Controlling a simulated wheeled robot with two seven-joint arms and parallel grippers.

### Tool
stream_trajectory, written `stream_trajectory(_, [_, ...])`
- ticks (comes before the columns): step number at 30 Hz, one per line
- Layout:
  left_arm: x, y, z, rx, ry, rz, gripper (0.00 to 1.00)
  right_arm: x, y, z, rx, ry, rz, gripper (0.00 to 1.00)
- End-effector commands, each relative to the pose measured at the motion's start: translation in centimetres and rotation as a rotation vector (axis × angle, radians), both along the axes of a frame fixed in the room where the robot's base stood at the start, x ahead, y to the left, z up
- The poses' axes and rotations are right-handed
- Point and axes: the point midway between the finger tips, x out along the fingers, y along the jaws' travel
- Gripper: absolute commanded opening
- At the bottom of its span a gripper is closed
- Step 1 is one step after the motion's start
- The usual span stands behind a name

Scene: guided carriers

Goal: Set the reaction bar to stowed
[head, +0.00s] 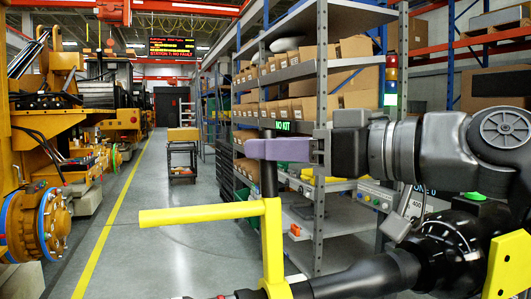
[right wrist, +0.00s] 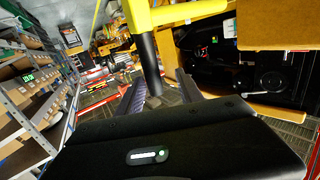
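The yellow reaction bar (head: 195,214) shows in the head view as a level bar joined to an upright yellow post. A black grip (head: 268,180) rises from its top. The bar also crosses the top of the right wrist view (right wrist: 185,14), with the black grip (right wrist: 148,62) pointing towards my gripper. My left gripper is not in view.
A grey shelf rack with cardboard boxes (head: 355,48) stands behind my right arm. A cart (head: 182,153) stands down the aisle. Yellow machinery (head: 60,135) lines the left side. The floor left of the bar is clear.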

Motion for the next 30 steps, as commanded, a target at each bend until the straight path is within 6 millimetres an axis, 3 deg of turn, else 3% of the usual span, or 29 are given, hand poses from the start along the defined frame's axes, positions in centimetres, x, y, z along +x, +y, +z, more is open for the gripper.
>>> stream_trajectory(18, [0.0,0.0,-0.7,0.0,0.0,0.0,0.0,-2.6,-3.7,0.9,0.001,0.0,-0.003,0.43])
stream_trajectory(30, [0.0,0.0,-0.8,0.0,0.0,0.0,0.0,-2.8,-3.9,0.9,0.0,0.001,-0.003,0.43])
